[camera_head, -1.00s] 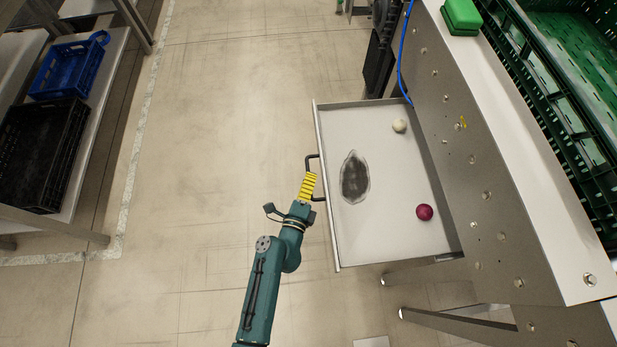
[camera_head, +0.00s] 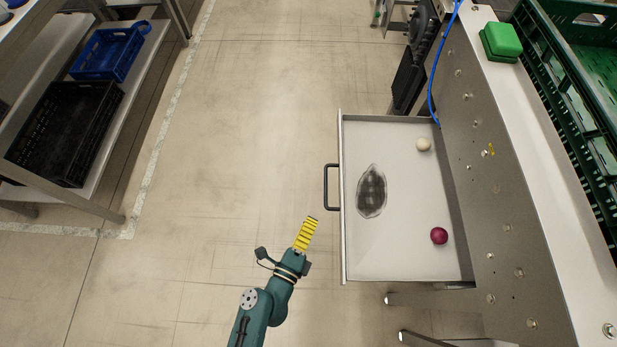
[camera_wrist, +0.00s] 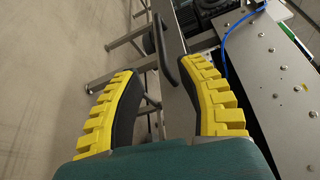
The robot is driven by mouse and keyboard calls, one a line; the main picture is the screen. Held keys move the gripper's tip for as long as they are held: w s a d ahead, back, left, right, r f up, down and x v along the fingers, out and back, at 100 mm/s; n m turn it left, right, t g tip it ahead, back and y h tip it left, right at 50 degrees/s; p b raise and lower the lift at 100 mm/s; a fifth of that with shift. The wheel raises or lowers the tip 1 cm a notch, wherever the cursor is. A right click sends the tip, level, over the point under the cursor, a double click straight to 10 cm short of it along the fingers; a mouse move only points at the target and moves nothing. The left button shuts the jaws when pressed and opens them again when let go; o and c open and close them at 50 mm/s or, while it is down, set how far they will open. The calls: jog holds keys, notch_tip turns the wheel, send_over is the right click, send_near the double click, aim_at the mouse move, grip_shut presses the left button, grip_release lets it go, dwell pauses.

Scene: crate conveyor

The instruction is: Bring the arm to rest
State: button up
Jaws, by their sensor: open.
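My gripper (camera_head: 306,233) is over the floor to the left of the open drawer (camera_head: 400,262), clear of its dark handle (camera_head: 328,187). In the wrist view my gripper (camera_wrist: 165,95) shows two yellow ribbed fingers spread apart with nothing between them. The drawer handle (camera_wrist: 160,45) lies beyond the fingertips in that view. The drawer is pulled out from the metal conveyor frame. It holds a pale ball (camera_head: 423,144), a dark red ball (camera_head: 439,236) and a dark grey oval patch or flat item (camera_head: 371,191).
A green box (camera_head: 501,42) sits on the conveyor's edge, with green crates (camera_head: 575,110) behind. A blue cable (camera_head: 437,70) hangs near the drawer's back. A rack at the left holds a blue crate (camera_head: 112,50) and a black crate (camera_head: 66,130). The floor between is free.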

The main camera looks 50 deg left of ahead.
dwell(0.4)
jog(key=w+d+r+m+t+h+p, duration=0.1)
jog(key=w+d+r+t+p, duration=0.15)
jog(key=w+r, duration=0.5)
jog(key=w+d+r+m+t+h+p, duration=0.2)
jog(key=w+r+p, duration=0.15)
jog(key=r, duration=0.75)
jog(key=w+d+r+n+t+y+p, duration=0.1)
jog(key=w+d+r+n+t+p, duration=0.15)
jog(key=r, duration=1.15)
jog(key=w+d+r+n+t+p, duration=0.1)
jog(key=w+d+r+n+t, duration=0.2)
jog(key=r, duration=1)
jog(key=s+d+r+n+p, duration=0.1)
jog(key=s+d+r+n, duration=0.15)
jog(key=r, duration=0.55)
jog(key=s+d+r+n+y+p, duration=0.1)
jog(key=d+r+n+p, duration=0.2)
jog(key=r, duration=0.5)
jog(key=s+d+r+n, duration=0.2)
jog(key=d+r+n, duration=0.15)
jog(key=r, duration=0.45)
jog(key=s+d+f+n+g+h, duration=0.2)
jog(key=s+d+n+g+h, duration=0.15)
jog(key=d+h, duration=0.2)
notch_tip(320, 180, up, 38)
jog(key=p, duration=3.8)
jog(key=shift+a, duration=0.3)
